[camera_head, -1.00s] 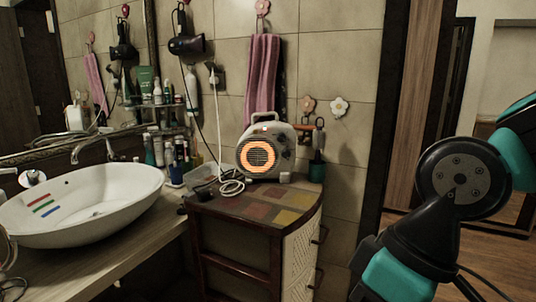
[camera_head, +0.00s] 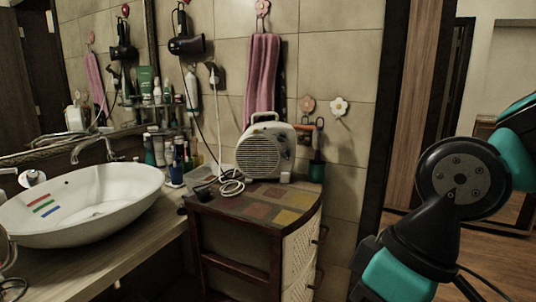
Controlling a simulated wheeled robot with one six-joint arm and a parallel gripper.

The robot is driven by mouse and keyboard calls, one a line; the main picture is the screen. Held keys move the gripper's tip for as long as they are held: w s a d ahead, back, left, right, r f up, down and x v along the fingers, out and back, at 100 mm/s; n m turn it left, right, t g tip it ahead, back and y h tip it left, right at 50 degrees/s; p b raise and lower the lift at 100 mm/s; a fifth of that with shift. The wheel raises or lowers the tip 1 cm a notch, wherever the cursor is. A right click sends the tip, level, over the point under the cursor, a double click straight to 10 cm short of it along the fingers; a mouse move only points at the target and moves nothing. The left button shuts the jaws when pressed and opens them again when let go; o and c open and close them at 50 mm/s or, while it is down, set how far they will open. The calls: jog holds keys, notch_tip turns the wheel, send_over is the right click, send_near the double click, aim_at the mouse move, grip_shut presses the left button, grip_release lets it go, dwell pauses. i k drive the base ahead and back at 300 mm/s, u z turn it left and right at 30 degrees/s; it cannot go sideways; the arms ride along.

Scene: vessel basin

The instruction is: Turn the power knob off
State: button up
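A beige portable heater (camera_head: 262,150) with a carry handle on top stands upright on the tiled top of a small cabinet. Its round front grille is dark, with no glow. Small controls show on the right part of its body, but they are too small to tell which is the power knob or how it is set. My arm's black and teal links show at the right, well apart from the heater. My gripper is outside the picture.
The cabinet (camera_head: 230,208) has a white cord lying on its left part and bare tiles at its front. A white basin (camera_head: 82,208) stands on the counter at left. Bottles (camera_head: 165,150), a hair dryer (camera_head: 187,46) and a pink towel (camera_head: 262,80) are behind.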

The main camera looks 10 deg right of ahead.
aim_at(286, 153)
jog(key=z, duration=0.05)
jog(key=i, duration=0.85)
jog(key=u, duration=0.05)
